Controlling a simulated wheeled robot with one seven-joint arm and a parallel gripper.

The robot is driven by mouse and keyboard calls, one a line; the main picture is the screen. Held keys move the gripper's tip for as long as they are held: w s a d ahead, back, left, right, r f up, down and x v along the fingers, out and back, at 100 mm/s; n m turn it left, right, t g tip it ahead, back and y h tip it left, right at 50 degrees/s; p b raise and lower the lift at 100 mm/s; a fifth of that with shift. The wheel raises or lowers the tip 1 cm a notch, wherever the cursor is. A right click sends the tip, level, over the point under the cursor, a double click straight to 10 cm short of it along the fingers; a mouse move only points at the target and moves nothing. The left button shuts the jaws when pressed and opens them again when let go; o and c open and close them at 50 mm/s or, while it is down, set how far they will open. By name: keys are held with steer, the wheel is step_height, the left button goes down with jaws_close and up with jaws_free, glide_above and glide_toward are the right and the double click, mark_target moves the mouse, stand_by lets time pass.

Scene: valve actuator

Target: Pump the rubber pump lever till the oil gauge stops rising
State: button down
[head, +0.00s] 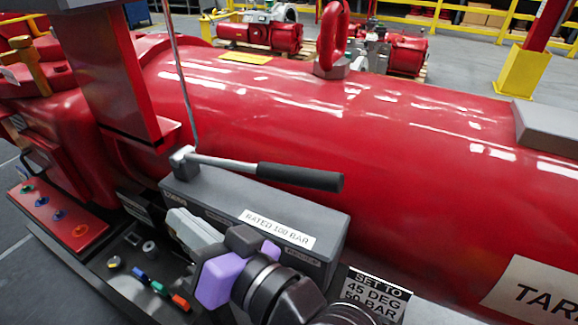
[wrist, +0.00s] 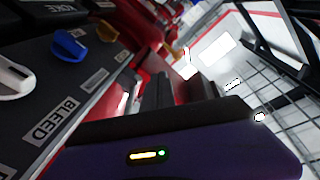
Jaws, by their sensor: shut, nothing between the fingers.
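The pump lever has a black rubber grip (head: 300,177) on a bare metal rod (head: 226,163). In the head view it reaches right from a pivot on the grey pump box (head: 215,200), lying nearly level above it. My gripper (head: 186,228) is in front of the box, below and left of the grip, apart from the lever. Its purple wrist body is at the bottom of the head view. In the wrist view my gripper's dark fingers (wrist: 166,90) look shut and empty. The lever is not clear in the wrist view. I cannot make out an oil gauge.
The large red actuator cylinder (head: 330,110) stands behind the lever. A red post (head: 115,70) rises left of it. A red panel with coloured knobs (head: 62,218) lies at left. The wrist view shows a white knob (wrist: 14,78) and a blue knob (wrist: 68,46) near a BLEED label.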

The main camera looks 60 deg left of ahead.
steer(key=s+a+f+n+t+h+p, duration=0.1)
steer(key=s+a+f+n+t+h, duration=0.2)
steer(key=s, duration=0.5)
steer(key=w+d+r+m+t+h+p, duration=0.1)
steer(key=w+d+r+m+t+h, duration=0.3)
steer(key=w+d+r+m+t, duration=1.15)
steer(key=w+a+f+n+t+p, duration=0.2)
steer(key=w+a+f+n+t, duration=0.1)
steer(key=w+a+f+n, duration=0.3)
steer(key=shift+a, duration=0.95)
